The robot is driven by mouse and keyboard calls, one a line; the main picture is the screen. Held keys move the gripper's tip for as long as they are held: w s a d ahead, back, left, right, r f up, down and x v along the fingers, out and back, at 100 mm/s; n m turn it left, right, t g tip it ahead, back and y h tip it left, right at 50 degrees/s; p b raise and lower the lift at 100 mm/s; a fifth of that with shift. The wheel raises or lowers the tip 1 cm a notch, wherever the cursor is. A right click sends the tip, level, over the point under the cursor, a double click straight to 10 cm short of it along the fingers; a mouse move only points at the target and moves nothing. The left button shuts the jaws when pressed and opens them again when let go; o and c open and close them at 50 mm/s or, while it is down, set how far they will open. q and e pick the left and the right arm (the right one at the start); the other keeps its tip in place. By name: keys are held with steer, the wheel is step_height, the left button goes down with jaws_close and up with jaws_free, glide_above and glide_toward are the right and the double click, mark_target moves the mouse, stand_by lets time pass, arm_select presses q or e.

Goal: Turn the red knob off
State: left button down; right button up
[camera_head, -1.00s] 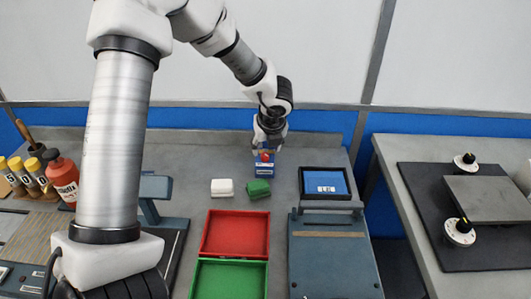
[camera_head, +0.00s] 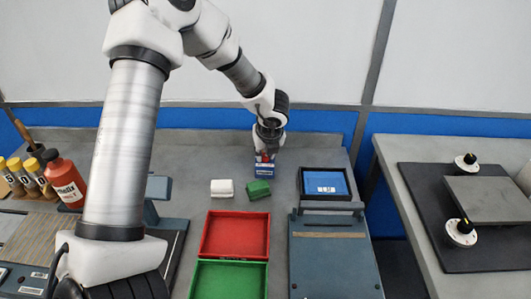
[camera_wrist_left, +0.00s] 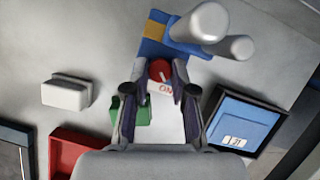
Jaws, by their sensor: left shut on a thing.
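The red knob (camera_wrist_left: 160,70) sits on a small blue and white unit (camera_head: 264,171) at the back of the bench. In the left wrist view a white pointer mark shows on the knob, and red "ON" lettering shows just below it. My left gripper (camera_head: 265,153) reaches down over the unit from above and hides most of the knob in the head view. In the left wrist view its fingers stand on both sides of the knob, and it is shut on the knob. My right gripper is in neither view.
Red (camera_head: 204,234) and green trays stand nearer. A blue-screened device (camera_head: 326,183) is to the right. In the wrist view, white cylindrical shapes (camera_wrist_left: 203,22) rise near the unit.

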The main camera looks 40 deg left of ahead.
arm_select(q)
steer(key=shift+m, duration=0.3)
steer(key=shift+s+a+m+h+p, duration=0.15)
steer(key=shift+m+h+p, duration=0.3)
steer(key=shift+m, duration=0.45)
steer(key=m+t+p, duration=0.1)
steer(key=m+p, duration=0.1)
steer(key=shift+r+m+h, duration=0.15)
steer(key=shift+m+h, duration=0.15)
steer(key=shift+h, duration=0.05)
steer(key=m+h+p, duration=0.1)
steer(key=m+p, duration=0.2)
steer(key=shift+s+a+p, duration=0.1)
steer(key=shift+p, duration=0.2)
steer(key=shift+m+t+h+p, duration=0.3)
steer(key=shift+m+h+p, duration=0.2)
steer(key=shift+m+p, duration=0.75)
steer(key=shift+f, duration=0.2)
steer(key=c, duration=1)
jaws_free()
steer(key=shift+o, duration=0.2)
